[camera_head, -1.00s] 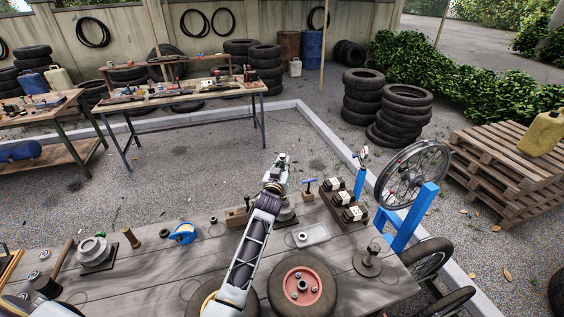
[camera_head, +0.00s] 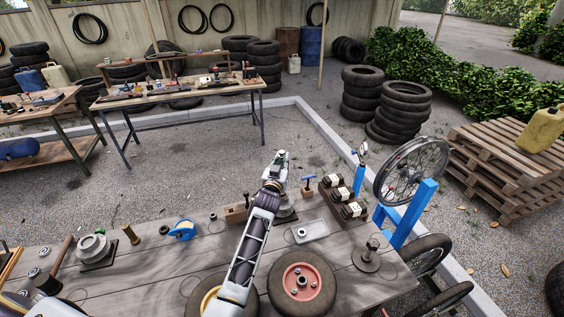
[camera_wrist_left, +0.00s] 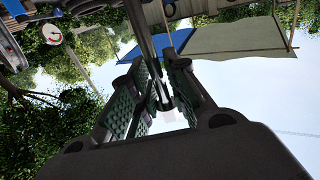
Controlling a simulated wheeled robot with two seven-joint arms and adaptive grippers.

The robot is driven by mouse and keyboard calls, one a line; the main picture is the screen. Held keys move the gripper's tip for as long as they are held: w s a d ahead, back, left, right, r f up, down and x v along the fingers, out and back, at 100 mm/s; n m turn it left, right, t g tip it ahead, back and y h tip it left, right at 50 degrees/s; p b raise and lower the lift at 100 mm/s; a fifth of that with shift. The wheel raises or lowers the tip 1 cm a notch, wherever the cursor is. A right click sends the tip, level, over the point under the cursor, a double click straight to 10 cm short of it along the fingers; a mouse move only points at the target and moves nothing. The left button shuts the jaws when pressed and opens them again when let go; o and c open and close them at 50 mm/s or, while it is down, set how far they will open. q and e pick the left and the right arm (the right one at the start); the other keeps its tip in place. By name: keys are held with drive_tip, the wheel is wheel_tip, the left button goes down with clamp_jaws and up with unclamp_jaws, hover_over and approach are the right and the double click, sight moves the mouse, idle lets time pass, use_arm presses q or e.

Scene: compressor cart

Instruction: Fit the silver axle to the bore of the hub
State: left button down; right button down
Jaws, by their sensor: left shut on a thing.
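My left gripper (camera_head: 280,158) is raised over the far edge of the workbench (camera_head: 150,285), its arm crossing the middle of the bench. In the left wrist view its green-padded fingers (camera_wrist_left: 158,90) are closed around a slim silver rod (camera_wrist_left: 160,92), which looks like the axle; its far end is unclear. A grey stepped hub (camera_head: 93,247) sits on a dark plate at the bench's left. A spoked wheel (camera_head: 411,172) stands on a blue stand at the right. I cannot tell which one is the task's hub. The gripper is apart from both. My right gripper is not in view.
A red-centred wheel (camera_head: 302,281) lies at the front, with a yellow-centred wheel partly behind my arm.

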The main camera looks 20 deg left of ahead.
use_arm(q)
drive_tip(key=shift+f+b, duration=2.05)
drive_tip(key=shift+f, duration=0.4)
drive_tip(key=shift+d, duration=0.1)
idle(0.8)
drive_tip(key=shift+f, duration=0.7)
idle(0.5)
drive_tip(key=shift+f+b, duration=0.4)
drive_tip(key=shift+b, duration=0.2)
